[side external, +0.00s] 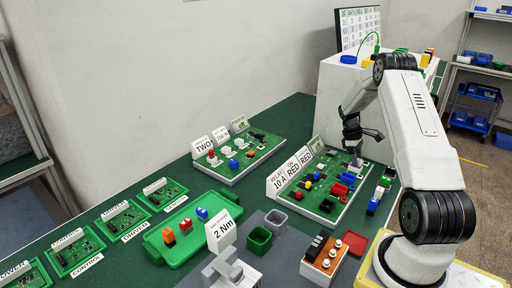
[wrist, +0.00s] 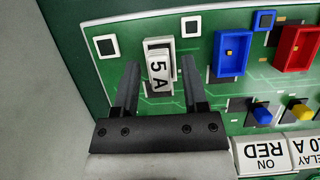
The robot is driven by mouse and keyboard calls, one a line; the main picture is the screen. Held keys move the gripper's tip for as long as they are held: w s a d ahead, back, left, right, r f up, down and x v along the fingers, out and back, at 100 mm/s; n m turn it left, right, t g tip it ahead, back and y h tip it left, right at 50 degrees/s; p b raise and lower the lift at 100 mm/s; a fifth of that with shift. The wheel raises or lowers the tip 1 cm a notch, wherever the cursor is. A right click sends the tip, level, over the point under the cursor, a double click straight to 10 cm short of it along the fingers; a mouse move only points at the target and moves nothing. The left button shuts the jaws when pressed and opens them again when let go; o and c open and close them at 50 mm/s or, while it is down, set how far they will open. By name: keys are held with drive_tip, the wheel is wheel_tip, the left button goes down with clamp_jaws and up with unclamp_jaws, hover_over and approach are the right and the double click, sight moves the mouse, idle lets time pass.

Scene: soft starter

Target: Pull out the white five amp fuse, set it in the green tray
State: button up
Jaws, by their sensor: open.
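The white fuse marked "5 A" (wrist: 160,65) stands on the green board (wrist: 120,75) in the wrist view. My gripper (wrist: 160,62) is open, with one dark finger on each side of the fuse and a visible gap at both sides. In the side external view my gripper (side external: 355,162) is low over the far part of the right-hand board. The fuse cannot be made out there. The green tray (side external: 180,252) lies on the table at lower middle, with orange, red and blue blocks in it.
Blue (wrist: 231,52) and red (wrist: 297,50) holders stand right of the fuse. Label cards (side external: 292,172) stand along the board's left edge. A "2 Nm" sign (side external: 222,232) and a green cup (side external: 258,240) stand near the tray. A second board (side external: 236,160) lies farther left.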

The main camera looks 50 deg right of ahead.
sight(360, 160)
clamp_jaws()
drive_tip(key=shift+r, duration=1.8)
idle(0.5)
